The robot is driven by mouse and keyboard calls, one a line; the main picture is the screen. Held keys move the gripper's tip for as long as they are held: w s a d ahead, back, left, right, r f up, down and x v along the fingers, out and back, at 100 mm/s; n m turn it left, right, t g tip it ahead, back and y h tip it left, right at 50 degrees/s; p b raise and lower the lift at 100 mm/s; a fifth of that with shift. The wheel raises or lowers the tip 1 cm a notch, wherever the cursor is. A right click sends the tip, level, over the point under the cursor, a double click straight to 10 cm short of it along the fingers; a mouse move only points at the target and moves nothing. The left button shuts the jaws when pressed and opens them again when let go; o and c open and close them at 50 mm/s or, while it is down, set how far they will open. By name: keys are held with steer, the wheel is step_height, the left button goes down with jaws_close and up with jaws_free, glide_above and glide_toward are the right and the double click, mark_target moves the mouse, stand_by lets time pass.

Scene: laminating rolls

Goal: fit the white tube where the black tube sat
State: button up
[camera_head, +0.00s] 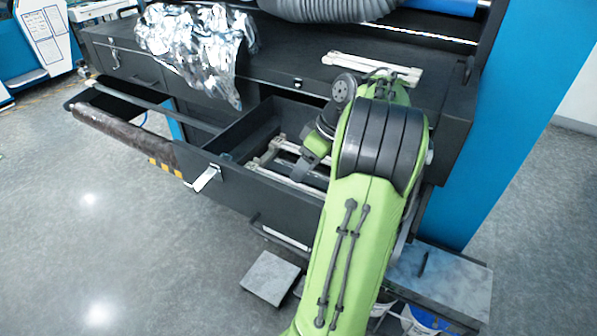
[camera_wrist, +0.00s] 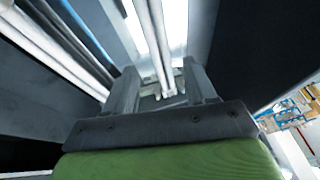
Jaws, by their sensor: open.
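White tubes lie in the open black drawer (camera_head: 212,155); one pale tube (camera_head: 289,181) shows along its near part, partly covered by my arm. My gripper (camera_head: 300,172) reaches down into the drawer. In the wrist view my gripper (camera_wrist: 160,78) is open, its two fingers apart. A white tube (camera_wrist: 150,38) runs lengthwise in the gap between them; I cannot tell whether the fingers touch it. I cannot tell which thing is the black tube; a long dark roll (camera_head: 120,136) lies at the left front of the cabinet.
Crumpled silver foil (camera_head: 200,45) drapes over the cabinet top (camera_head: 290,55). A pale frame-like piece (camera_head: 375,68) lies on the top behind my arm. A grey hose (camera_head: 325,8) hangs above. A grey slab (camera_head: 271,278) is below the drawer. The floor at left is clear.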

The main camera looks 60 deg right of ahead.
steer(key=p+v, duration=0.3)
steer(key=v, duration=0.5)
steer(key=w+a+r, duration=0.1)
steer(key=w+a, duration=0.2)
steer(key=a, duration=0.3)
steer(key=w+a+r+g+h, duration=0.1)
steer(key=w+a, duration=0.2)
steer(key=a, duration=0.3)
steer(key=w+a+r, duration=0.1)
steer(key=w+a, duration=0.1)
steer(key=a, duration=0.5)
steer(key=s+a+h, duration=0.1)
steer(key=s+a, duration=0.2)
steer(key=a, duration=0.8)
steer(key=s+a+f+t, duration=0.2)
steer(key=s+a, duration=0.1)
steer(key=s, duration=0.6)
steer(key=shift+a+f+m, duration=0.3)
steer(key=shift+f, duration=0.1)
